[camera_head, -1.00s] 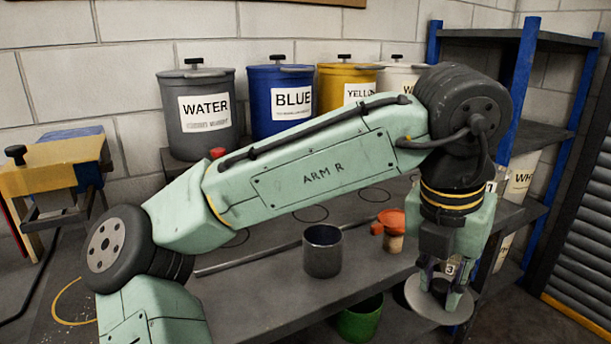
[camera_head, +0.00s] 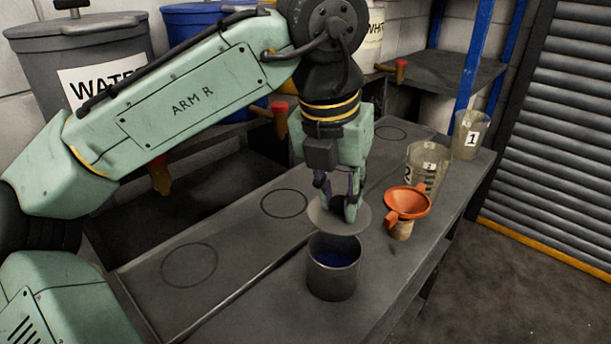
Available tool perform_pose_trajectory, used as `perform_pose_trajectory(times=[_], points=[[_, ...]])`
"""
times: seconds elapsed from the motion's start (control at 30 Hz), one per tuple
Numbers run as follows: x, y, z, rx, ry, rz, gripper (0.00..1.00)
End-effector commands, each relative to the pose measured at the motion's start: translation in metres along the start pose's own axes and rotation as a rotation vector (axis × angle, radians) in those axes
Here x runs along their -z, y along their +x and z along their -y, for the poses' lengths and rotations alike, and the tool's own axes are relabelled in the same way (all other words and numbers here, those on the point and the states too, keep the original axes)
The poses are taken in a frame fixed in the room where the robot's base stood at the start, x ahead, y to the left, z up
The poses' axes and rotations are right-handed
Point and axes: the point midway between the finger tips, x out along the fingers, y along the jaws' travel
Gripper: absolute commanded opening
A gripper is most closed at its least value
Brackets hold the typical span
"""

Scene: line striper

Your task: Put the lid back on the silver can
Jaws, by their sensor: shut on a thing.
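The silver can (camera_head: 333,282) stands upright and open on the bench, with dark blue contents (camera_head: 334,258) showing inside. The round grey lid (camera_head: 318,217) is level in the air, just above and slightly behind the can's rim in the picture. My gripper (camera_head: 340,207) points down and is shut on the lid near its middle, where my fingers hide the grip. The lid and the can look apart, with a small gap between them.
An orange funnel (camera_head: 408,204) sits on a small stand right of the can. Clear measuring cups labelled 2 (camera_head: 427,166) and 1 (camera_head: 470,136) stand farther back. A grey WATER drum (camera_head: 85,50) is at upper left. Bench (camera_head: 235,241) with drawn circles is bare to the left.

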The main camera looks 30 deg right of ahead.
Motion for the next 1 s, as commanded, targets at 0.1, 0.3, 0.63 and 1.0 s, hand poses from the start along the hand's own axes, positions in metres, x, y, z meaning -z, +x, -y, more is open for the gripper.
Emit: perform_pose_trajectory(times=[0.1, 0.3, 0.63, 1.0], points=[[0.000, 0.001, 0.000, 0.001, 0.000, -0.001, 0.00], [0.002, 0.007, 0.000, 0.001, -0.001, -0.001, 0.00], [0.006, 0.032, -0.002, -0.001, -0.002, 0.001, 0.00], [0.012, 0.058, -0.003, 0.002, 0.001, -0.001, 0.00]])
